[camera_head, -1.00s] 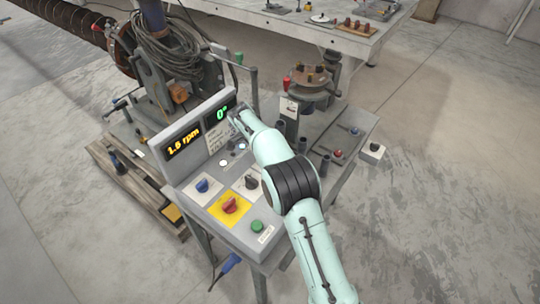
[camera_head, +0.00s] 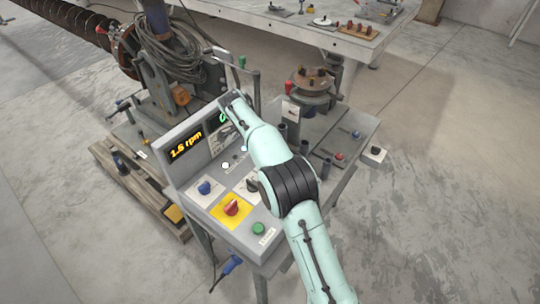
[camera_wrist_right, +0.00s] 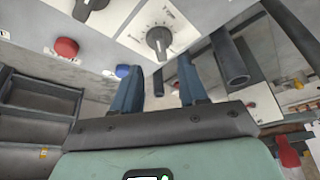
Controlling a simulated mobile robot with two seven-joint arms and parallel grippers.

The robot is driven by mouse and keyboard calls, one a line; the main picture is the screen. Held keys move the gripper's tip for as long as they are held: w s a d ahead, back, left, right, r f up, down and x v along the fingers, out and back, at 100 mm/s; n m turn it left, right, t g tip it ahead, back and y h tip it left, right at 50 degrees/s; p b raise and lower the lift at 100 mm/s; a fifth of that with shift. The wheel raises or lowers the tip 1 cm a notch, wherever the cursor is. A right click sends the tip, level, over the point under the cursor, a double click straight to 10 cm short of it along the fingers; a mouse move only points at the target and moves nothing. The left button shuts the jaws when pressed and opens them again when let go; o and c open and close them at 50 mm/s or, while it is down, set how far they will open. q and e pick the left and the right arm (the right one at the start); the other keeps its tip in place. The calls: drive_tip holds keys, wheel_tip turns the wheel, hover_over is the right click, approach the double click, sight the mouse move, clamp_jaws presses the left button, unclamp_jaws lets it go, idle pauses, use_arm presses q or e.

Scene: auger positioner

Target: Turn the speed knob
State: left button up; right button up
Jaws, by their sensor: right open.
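A control box (camera_head: 222,216) carries several knobs. In the right wrist view a dark knob (camera_wrist_right: 158,40) with a white pointer mark sits on a white dial with a printed scale. I cannot tell which is the speed knob. My right gripper (camera_wrist_right: 157,76) is open and empty, its two blue fingers apart below that scaled dial in the picture, without clear contact. In the head view the right gripper's fingers are hidden. My left gripper is not in view.
A blue knob (camera_head: 204,187), a red knob (camera_head: 231,207) on yellow and a green button (camera_head: 258,229) share the panel. A display (camera_head: 186,146) reads about 1.5 rpm. Dark upright tubes (camera_wrist_right: 229,60) stand close right of the fingers.

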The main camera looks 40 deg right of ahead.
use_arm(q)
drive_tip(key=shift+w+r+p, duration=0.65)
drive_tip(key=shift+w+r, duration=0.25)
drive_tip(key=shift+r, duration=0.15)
use_arm(e)
drive_tip(key=v, duration=0.7)
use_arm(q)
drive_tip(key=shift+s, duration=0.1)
use_arm(e)
drive_tip(key=shift+f, duration=0.1)
